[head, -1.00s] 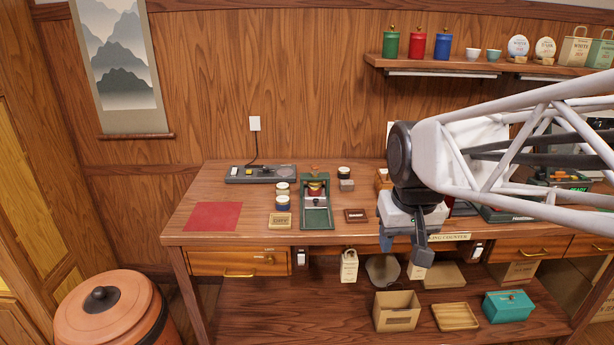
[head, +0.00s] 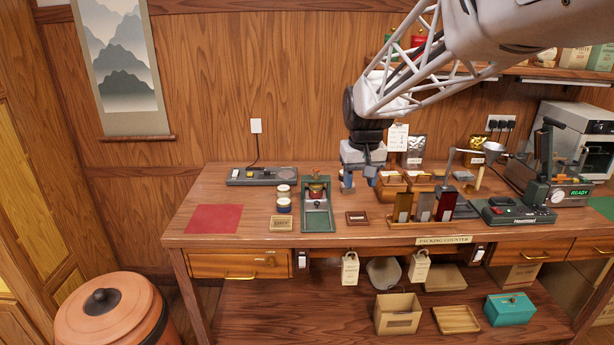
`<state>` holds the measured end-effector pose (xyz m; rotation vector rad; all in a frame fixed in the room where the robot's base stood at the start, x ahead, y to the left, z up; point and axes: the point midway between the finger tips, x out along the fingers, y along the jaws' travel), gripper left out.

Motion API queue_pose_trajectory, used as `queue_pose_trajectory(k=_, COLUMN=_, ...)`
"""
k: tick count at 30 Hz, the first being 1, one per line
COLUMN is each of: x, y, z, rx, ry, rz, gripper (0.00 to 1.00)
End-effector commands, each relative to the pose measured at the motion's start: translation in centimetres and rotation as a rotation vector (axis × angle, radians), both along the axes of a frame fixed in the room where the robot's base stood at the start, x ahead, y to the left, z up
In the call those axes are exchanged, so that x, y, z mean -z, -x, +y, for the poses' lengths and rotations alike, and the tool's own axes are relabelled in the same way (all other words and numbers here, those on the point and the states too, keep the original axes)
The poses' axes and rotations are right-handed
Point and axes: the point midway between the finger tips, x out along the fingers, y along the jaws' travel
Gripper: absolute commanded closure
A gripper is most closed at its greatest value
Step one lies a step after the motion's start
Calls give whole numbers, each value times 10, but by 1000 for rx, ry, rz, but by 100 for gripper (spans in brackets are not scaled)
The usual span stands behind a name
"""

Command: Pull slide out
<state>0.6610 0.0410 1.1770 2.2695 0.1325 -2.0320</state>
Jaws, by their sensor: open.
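A green press-like device (head: 318,221) with a long frame stands on the counter, left of centre. A grey slide-like plate with a small dark knob (head: 320,203) lies in its middle, and a brass-coloured piece sits at its back end. My gripper (head: 359,186) is open and points down over the counter, just right of the device's back part and apart from it. Nothing shows between its fingers.
Stacked small tins (head: 284,198) and a label block (head: 281,223) stand left of the device. A small dark plaque (head: 356,217) lies to its right. Wooden boxes and packet holders (head: 422,206) crowd further right. A red mat (head: 214,218) lies at far left.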

Motion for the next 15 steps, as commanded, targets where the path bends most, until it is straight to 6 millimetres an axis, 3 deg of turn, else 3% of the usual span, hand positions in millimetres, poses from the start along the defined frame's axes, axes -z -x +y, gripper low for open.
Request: queue_pose_trajectory(k=15, x=42, y=-120, z=27, rx=-50, ry=4, rz=42, gripper=51)
